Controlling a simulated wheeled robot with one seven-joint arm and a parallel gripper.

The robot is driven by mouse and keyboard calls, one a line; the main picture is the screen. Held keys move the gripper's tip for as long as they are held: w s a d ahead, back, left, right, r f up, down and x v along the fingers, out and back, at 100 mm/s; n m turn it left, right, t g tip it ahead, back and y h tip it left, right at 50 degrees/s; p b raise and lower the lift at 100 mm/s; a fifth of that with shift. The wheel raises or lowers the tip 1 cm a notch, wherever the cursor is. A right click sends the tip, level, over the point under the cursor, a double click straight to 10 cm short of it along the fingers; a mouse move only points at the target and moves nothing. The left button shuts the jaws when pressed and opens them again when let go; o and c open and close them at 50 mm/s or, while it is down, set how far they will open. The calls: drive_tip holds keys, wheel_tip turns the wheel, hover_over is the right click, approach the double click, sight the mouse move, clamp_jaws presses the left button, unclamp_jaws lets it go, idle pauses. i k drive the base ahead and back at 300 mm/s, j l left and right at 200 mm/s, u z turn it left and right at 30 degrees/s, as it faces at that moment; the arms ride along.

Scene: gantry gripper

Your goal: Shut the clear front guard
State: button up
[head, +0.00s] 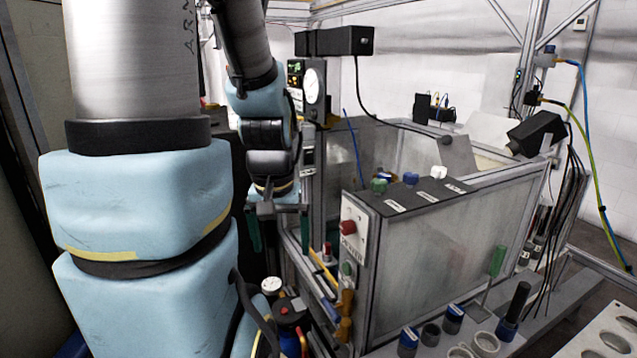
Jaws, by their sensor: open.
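A cloudy see-through panel in a metal frame (450,255) stands upright on the near right side of the machine. Another pale see-through panel (340,160) stands behind it, farther left. I cannot tell for sure which of them is the clear front guard, and no handle can be made out with certainty. My gripper (279,232) hangs from my arm left of the machine, pointing down. Its two dark green fingers are spread apart with nothing between them. It is apart from both panels.
A control box (354,240) with red and green buttons is on the near panel's left end. Colored knobs (410,179) top a dark strip. Bottles and cups (485,342) stand on a shelf in front. Cables (588,150) hang at right. A black box (333,41) sits above.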

sight(324, 269)
drive_tip(key=i+j+u, duration=0.1)
drive_tip(key=j+u, duration=0.25)
drive_tip(key=u, duration=0.15)
drive_tip(key=i+j+u, duration=0.2)
drive_tip(key=u, duration=0.25)
